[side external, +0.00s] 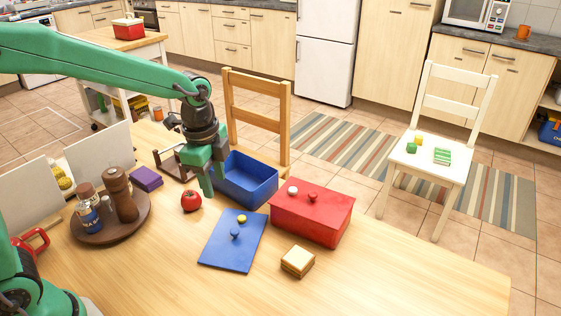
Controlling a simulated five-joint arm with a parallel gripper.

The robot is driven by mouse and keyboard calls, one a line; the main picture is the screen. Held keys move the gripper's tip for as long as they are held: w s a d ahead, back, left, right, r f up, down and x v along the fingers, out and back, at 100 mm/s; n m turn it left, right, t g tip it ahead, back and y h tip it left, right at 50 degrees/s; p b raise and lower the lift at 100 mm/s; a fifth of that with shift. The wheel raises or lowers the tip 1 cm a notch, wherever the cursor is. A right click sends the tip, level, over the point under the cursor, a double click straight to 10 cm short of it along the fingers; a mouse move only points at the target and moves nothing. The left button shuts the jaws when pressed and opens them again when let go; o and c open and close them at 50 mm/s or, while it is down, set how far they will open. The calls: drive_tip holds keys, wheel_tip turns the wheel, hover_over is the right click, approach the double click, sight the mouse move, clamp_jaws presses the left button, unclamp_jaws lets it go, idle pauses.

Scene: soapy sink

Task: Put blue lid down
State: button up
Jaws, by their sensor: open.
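The blue lid (231,250) lies flat on the wooden table, in front of the open blue box. It has a blue knob in its middle, and a small yellow ball (241,218) rests near its far edge. The blue box (250,188) stands open behind the lid, and its visible inside looks empty. My gripper (213,190) points down at the left end of the blue box, apart from the lid. It is open, and I see nothing between its fingers. Part of the box's left end is hidden behind it.
A red box (318,220) with its lid on stands right of the blue lid. A sandwich (298,261) lies in front of it. A tomato (191,201), a purple block (146,179) and a round tray (82,231) with shakers are to the left. The front table area is clear.

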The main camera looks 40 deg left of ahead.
drive_tip(key=s+a+r+n+t, duration=0.2)
drive_tip(key=s+a+r+n, duration=0.1)
drive_tip(key=s+n, duration=0.4)
drive_tip(key=s+a+r+n+t, duration=0.2)
drive_tip(key=s+a+r+n, duration=0.1)
drive_tip(key=s+n, duration=0.4)
drive_tip(key=shift+s+a+r+t, duration=0.15)
drive_tip(key=shift+s+r+t, duration=0.15)
drive_tip(key=shift+s+r, duration=0.55)
